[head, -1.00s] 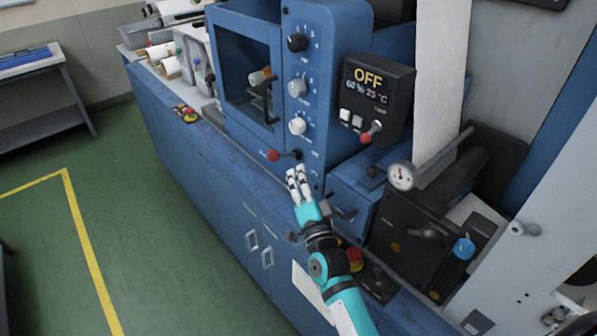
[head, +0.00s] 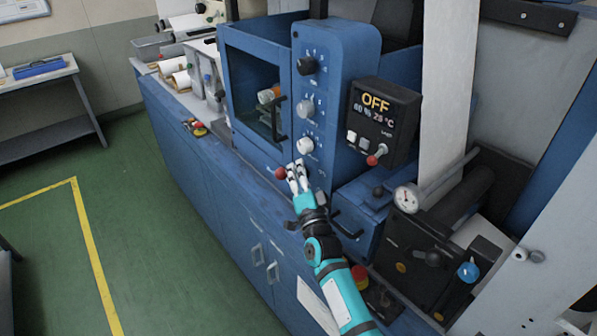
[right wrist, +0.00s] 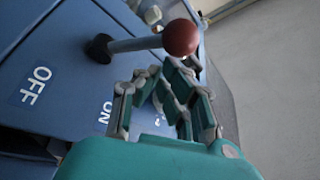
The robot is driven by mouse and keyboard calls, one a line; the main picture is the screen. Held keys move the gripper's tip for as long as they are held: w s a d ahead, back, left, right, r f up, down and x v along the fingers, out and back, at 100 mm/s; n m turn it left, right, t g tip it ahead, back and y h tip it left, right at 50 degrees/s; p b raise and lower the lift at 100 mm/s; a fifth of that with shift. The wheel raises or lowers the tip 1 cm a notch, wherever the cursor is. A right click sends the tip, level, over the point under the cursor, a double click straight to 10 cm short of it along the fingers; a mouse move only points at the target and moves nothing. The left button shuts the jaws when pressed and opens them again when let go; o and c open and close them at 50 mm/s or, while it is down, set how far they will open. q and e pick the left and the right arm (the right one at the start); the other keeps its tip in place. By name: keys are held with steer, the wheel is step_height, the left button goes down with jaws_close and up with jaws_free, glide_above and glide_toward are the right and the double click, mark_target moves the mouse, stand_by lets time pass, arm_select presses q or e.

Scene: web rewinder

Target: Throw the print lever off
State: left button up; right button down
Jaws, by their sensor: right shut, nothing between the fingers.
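The print lever (head: 281,173) has a red ball knob and sits low on the front of the blue machine. In the right wrist view its red ball (right wrist: 180,38) stands out on a dark shaft from a black pivot, over a blue panel marked OFF and ON. My right gripper (head: 297,172) is shut and empty, just right of the ball in the head view. The gripper's fingers (right wrist: 165,88) also show below the shaft and ball in the right wrist view; I cannot tell if they touch it. The shaft is mostly hidden by the fingers in the head view. My left gripper is out of view.
Knobs (head: 305,108) line the panel above the lever. A door handle (head: 278,120), a red button (head: 360,277) and a gauge (head: 407,198) are near. The green floor (head: 150,220) at left is clear.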

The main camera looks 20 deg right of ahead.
steer(key=shift+a+f+n+b, duration=0.15)
steer(key=shift+f+n+b, duration=0.05)
steer(key=shift+n+b, duration=0.25)
steer(key=f+n+y+b, duration=0.1)
steer(key=n+y+b, duration=0.1)
steer(key=n+b, duration=0.1)
steer(key=a+f+n+t+y+b, duration=0.1)
steer(key=f+n+y+b, duration=0.1)
steer(key=n+b, duration=0.1)
steer(key=f+n+y+b, duration=0.1)
steer(key=f+n+b, duration=0.1)
steer(key=n+b, duration=0.2)
steer(key=shift+s+a+f+t+y+b, duration=0.2)
steer(key=shift+s+a+t+y+b, duration=0.1)
steer(key=shift+s+a+t+y, duration=0.1)
stand_by(0.3)
stand_by(0.5)
steer(key=s+d+f, duration=0.2)
steer(key=s+d, duration=0.1)
steer(key=s, duration=1.3)
steer(key=shift+f, duration=0.2)
